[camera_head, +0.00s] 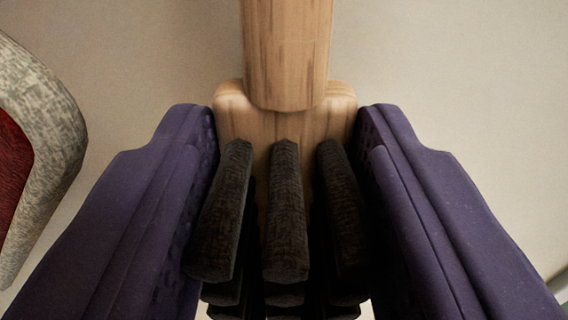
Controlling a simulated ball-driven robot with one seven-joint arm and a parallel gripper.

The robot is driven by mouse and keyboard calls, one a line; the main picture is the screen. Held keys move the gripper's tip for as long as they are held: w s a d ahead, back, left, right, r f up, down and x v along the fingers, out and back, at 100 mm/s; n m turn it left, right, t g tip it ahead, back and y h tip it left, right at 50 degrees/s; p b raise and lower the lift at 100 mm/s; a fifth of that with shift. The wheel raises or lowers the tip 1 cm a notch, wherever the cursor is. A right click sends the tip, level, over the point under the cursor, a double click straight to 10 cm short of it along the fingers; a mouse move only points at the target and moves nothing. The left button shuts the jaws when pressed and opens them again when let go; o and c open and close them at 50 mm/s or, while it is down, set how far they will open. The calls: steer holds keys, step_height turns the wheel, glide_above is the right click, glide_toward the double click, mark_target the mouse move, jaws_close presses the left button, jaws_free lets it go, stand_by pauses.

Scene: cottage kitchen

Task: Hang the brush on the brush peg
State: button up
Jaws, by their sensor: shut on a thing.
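The brush (286,120) has a pale wooden head, a round wooden handle (286,50) and rows of dark bristles. The handle runs up out of the top of the view, and the bristles point down between the fingers. My gripper (288,190) has two purple padded fingers, one at each side of the brush head, and is shut on the brush. The brush peg cannot be made out in this view.
A grey, speckled, rounded thing with a red inside (62,130) stands at the left edge, apart from my left finger. A plain beige surface (450,70) fills the background and looks clear at the upper right.

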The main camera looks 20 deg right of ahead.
steer(key=o, duration=1.2)
steer(key=shift+o, duration=0.2)
steer(key=b+v, duration=0.2)
steer(key=v, duration=0.6)
